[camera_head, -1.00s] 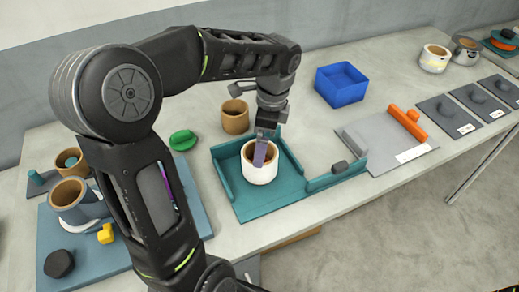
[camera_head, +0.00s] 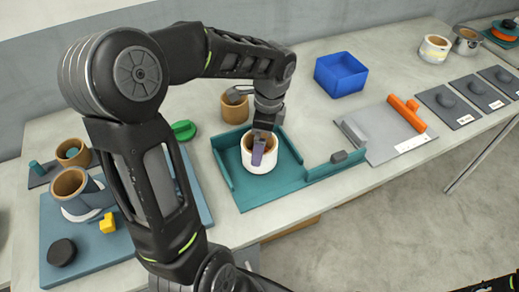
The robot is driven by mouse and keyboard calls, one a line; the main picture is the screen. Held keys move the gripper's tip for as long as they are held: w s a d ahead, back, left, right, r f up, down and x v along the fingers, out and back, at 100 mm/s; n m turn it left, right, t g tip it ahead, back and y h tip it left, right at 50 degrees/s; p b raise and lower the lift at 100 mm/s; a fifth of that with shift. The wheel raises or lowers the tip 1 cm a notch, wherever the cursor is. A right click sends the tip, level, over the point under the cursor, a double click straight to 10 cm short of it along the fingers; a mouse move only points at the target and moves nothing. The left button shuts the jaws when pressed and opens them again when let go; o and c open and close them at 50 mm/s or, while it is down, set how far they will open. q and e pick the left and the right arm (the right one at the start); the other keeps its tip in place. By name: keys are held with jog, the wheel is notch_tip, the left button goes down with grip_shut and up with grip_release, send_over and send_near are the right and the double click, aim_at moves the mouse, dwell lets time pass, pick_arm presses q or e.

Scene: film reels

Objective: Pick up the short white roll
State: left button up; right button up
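The short white roll (camera_head: 260,167) stands upright in the teal tray (camera_head: 243,202), with its brown hollow core facing up. My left gripper (camera_head: 258,155) points down at the roll from above. One purple-grey finger shows across the near side of its rim. The other finger is mostly hidden, so I cannot tell whether they grip the wall. My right gripper is not in view.
A brown roll (camera_head: 235,108) stands behind the tray, near a green piece (camera_head: 183,130). A blue box (camera_head: 341,75) and a grey tray (camera_head: 375,140) with an orange bar (camera_head: 407,114) are to the right. A blue-grey board (camera_head: 95,255) with parts lies left.

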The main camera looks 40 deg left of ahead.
pick_arm(q)
jog(key=f, duration=0.4)
jog(key=shift+s+a+p, duration=0.15)
jog(key=shift+a+p, duration=0.15)
jog(key=c, duration=1.4)
notch_tip(320, 180, up, 10)
jog(key=shift+b, duration=0.45)
jog(key=shift+s+a+f, duration=0.1)
dwell(0.4)
